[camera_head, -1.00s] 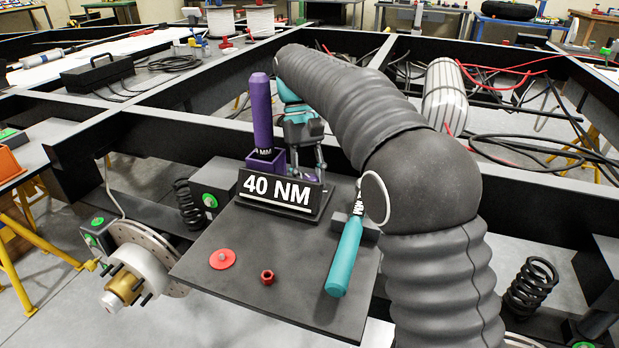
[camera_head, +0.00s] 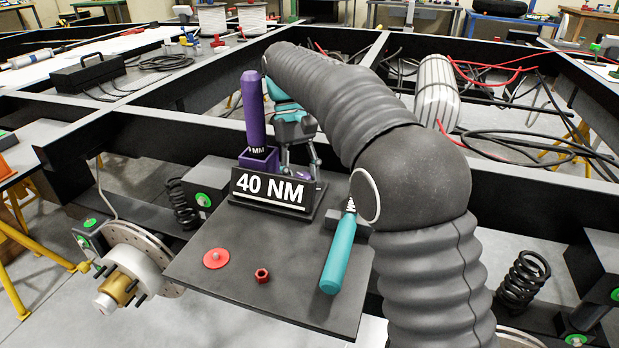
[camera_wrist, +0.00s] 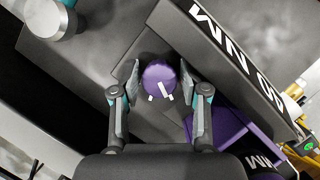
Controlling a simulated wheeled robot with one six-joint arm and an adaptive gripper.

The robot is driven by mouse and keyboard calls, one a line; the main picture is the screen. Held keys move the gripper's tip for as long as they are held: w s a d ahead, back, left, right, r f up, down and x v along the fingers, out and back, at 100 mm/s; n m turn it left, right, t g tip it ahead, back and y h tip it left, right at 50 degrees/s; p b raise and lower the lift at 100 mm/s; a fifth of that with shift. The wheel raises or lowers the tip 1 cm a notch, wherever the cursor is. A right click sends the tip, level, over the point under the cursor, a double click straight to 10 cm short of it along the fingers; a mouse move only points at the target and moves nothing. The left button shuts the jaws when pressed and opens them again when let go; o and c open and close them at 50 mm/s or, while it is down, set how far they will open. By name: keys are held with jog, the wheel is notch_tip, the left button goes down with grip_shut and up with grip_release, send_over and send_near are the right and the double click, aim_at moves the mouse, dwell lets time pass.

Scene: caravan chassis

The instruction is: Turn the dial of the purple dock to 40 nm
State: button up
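The purple dock (camera_head: 259,160) holds an upright purple handle (camera_head: 254,108) and stands behind a black sign (camera_head: 270,190) reading 40 NM. The round purple dial (camera_wrist: 159,78) shows white marks on its top in the wrist view. In the head view it is mostly hidden behind the sign and my fingers. My gripper (camera_wrist: 160,82) is over the dial, with one finger on each side of it. The fingers look slightly apart from the dial, with narrow gaps; I cannot tell any light contact. The dial's scale is not readable.
A teal-handled tool (camera_head: 340,254) lies on the dark plate (camera_head: 215,285), to the right. A red disc (camera_head: 216,258) and a red nut (camera_head: 262,275) lie on its front part. Black chassis beams surround the plate. The sign stands close beside my fingers.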

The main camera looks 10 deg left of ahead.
dwell(0.3)
